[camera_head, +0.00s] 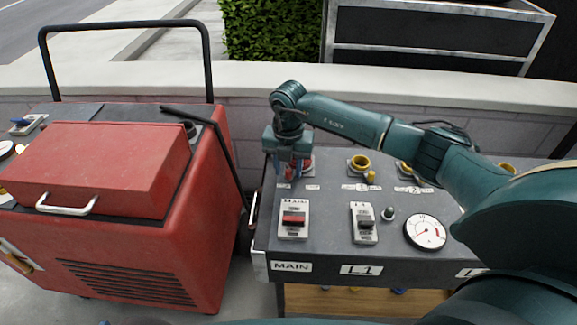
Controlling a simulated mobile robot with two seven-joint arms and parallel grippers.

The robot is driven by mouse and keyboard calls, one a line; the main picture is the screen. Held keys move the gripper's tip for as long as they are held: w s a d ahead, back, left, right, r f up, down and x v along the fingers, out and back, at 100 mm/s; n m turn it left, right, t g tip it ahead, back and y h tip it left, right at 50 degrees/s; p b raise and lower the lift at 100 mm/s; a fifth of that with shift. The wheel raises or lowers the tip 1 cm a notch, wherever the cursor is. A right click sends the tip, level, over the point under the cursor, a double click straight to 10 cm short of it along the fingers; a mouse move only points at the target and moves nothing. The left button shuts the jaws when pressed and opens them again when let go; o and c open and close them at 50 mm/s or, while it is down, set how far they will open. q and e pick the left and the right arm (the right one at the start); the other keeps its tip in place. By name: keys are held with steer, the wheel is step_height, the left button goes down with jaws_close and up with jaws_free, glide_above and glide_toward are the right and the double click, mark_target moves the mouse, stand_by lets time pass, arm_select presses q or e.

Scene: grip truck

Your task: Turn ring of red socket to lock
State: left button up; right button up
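The red socket (307,165) sits at the left end of the grey panel top, mostly hidden behind my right gripper. My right gripper (291,170) points down over it from above, its fingers on either side of the red part. I cannot tell whether the fingers touch the ring or how far apart they are. My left gripper is not in view.
Yellow sockets (359,163) stand to the right on the grey panel (330,205). In front are a red switch (293,219), a grey switch (364,223) and a round gauge (425,231). A red generator (110,170) stands close at the left.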

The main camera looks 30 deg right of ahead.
mark_target(288, 170)
step_height(288, 170, up, 13)
steer(key=p, duration=0.1)
steer(key=shift+p, duration=0.3)
stand_by(0.4)
